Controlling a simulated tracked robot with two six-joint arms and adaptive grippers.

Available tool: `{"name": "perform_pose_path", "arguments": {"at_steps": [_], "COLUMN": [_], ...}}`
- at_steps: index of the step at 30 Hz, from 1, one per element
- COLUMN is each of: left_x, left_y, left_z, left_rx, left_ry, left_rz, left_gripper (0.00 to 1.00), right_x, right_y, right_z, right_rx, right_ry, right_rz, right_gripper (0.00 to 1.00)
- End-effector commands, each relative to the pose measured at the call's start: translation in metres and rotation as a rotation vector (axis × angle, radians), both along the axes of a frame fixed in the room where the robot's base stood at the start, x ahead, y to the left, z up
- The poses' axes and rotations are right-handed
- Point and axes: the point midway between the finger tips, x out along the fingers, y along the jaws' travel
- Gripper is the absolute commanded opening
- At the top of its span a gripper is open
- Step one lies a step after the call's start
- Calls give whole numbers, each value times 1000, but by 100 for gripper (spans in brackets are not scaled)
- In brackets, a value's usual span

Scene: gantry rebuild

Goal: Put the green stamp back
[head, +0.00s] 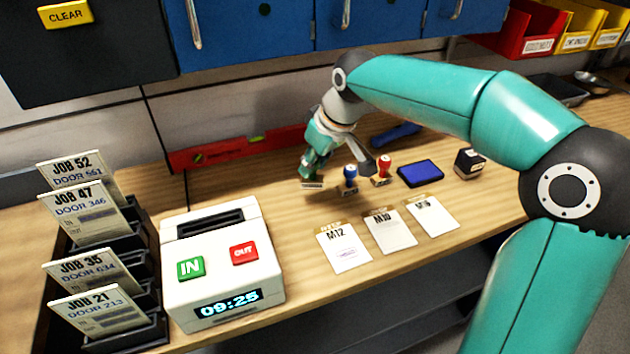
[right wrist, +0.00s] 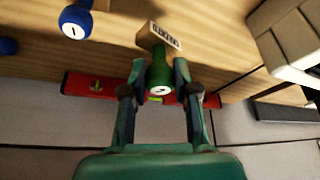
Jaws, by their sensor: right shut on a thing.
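My right gripper (head: 318,150) is shut on the green stamp (head: 311,172), which stands roughly upright at the left end of the stamp row. In the right wrist view the fingers (right wrist: 160,82) close on both sides of the green stamp's handle (right wrist: 161,72), and its pale labelled base shows beyond them. I cannot tell whether the base touches the bench. The blue stamp (head: 349,177) stands just right of it, and the red stamp (head: 383,168) is further right. The blue stamp also shows in the right wrist view (right wrist: 75,22). My left gripper is not in view.
A blue ink pad (head: 420,173) and a small black block (head: 469,163) lie to the right. Cards M12 (head: 343,256), M10 (head: 391,236) and another lie in front. A time clock (head: 187,284) and card rack (head: 155,335) stand left. A red level (head: 215,152) lies behind.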

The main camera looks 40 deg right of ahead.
Motion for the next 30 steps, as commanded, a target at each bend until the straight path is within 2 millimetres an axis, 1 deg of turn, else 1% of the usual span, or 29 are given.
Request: {"name": "perform_pose_path", "arguments": {"at_steps": [5,9,12,23,24,28,30], "left_x": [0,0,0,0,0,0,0], "left_y": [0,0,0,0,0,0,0], "left_z": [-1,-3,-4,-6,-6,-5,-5], "left_rx": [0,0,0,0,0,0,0], "left_ry": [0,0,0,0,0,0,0], "left_rz": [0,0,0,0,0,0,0], "left_gripper": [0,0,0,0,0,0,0], "right_x": [0,0,0,0,0,0,0], "right_y": [0,0,0,0,0,0,0], "right_z": [-13,-34,-44,-49,-49,-48,-48], "right_rx": [0,0,0,0,0,0,0], "right_ry": [2,3,2,-1,-1,-1,0], "right_rz": [0,0,0,1,1,1,1], "right_gripper": [7,7,7,7,31,52,54]}}
